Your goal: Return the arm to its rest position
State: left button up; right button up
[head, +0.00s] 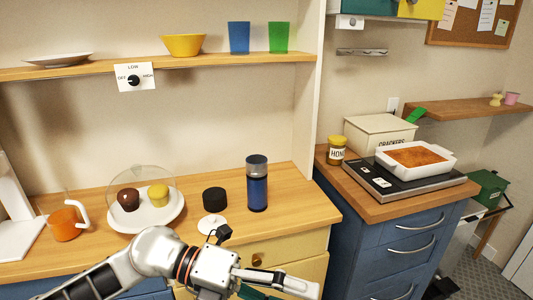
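My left arm (157,252) comes in from the lower left in the head view and reaches across the front of the wooden counter (235,224). My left gripper (285,288) is at the bottom edge, in front of the cream drawer (290,250), pointing right. One pale finger shows and a dark green part lies below it; the rest is cut off by the frame, so I cannot tell whether it is open or shut. My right arm and gripper are not in view.
Near the arm on the counter are a blue grinder-like cylinder (257,189), a black lid-like piece (214,197), a white disc (212,224), a plate (173,214) with two cupcakes under a clear dome, and an orange mug (65,224). A baking dish (390,164) stands right.

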pick_arm(q)
jog(key=w+a+r+n+t+h, duration=0.1)
jog(key=w+r+n+t+h, duration=0.2)
jog(key=w+n+t+h, duration=0.5)
jog(key=w+a+f+n+t+y, duration=0.4)
jog(key=a+f+n+t+y, duration=0.8)
jog(key=n, duration=0.8)
jog(key=s+a+f+n+g+y, duration=0.2)
jog(key=s+a+f+n, duration=0.1)
jog(key=f, duration=0.6)
jog(key=s+a+f+n+g+y, duration=0.2)
jog(key=s+a+f, duration=0.3)
jog(key=f, duration=0.5)
jog(key=s+a+f+n+g+y, duration=0.2)
jog(key=s+a+f+n+y, duration=0.1)
jog(key=s+f, duration=0.4)
notch_tip(320, 180, down, 3)
jog(key=shift+a+r+n+y, duration=0.15)
jog(key=shift+a+n+y, duration=0.25)
jog(key=shift+n+y, duration=0.3)
